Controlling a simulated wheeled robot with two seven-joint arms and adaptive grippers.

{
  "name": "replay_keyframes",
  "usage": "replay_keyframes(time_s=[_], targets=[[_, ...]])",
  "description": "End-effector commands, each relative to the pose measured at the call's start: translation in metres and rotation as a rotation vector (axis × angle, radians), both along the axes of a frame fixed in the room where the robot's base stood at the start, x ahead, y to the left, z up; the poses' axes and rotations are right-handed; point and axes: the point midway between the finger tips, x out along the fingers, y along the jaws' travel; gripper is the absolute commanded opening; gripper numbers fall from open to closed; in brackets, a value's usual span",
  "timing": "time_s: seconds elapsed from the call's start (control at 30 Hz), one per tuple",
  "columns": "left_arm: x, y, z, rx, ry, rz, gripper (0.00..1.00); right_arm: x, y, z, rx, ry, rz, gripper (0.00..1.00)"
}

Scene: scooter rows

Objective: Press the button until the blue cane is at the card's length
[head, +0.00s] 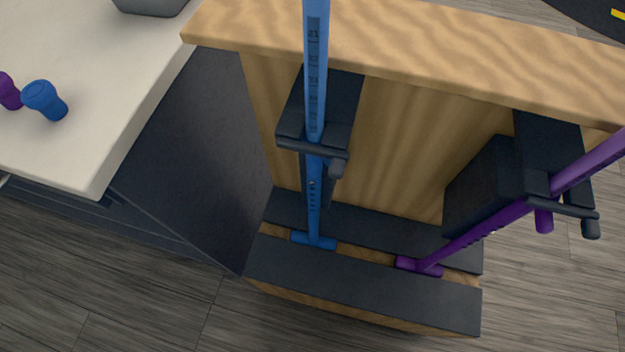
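The blue cane (314,75) stands nearly upright in front of a wooden rack, with dark number marks along its upper shaft. A black bracket with a bar (311,146) crosses it. Its lower tube has several holes, with a small dot (311,184) that may be the button; I cannot tell. The blue foot (314,241) rests in the slot between dark strips at the base. The cane's top is cut off by the frame. No card can be made out. Neither of my grippers is in view.
A purple cane (490,228) leans to the right in a second black bracket (545,165). The wooden rack (440,50) stands behind both. A pale table (110,100) at left holds a blue knob-shaped piece (44,99) and a purple one (9,92). Open floor (130,290) lies front left.

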Motion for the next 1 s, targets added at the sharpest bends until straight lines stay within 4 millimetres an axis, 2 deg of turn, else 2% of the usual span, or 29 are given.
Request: replay_keyframes(time_s=[0.07, 0.4, 1.0], targets=[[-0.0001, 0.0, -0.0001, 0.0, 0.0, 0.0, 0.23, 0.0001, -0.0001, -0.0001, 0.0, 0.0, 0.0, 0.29], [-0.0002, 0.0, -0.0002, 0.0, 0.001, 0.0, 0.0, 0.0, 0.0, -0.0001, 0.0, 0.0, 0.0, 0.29], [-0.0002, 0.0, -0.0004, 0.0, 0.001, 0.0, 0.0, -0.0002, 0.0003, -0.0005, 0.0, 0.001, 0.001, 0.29]])
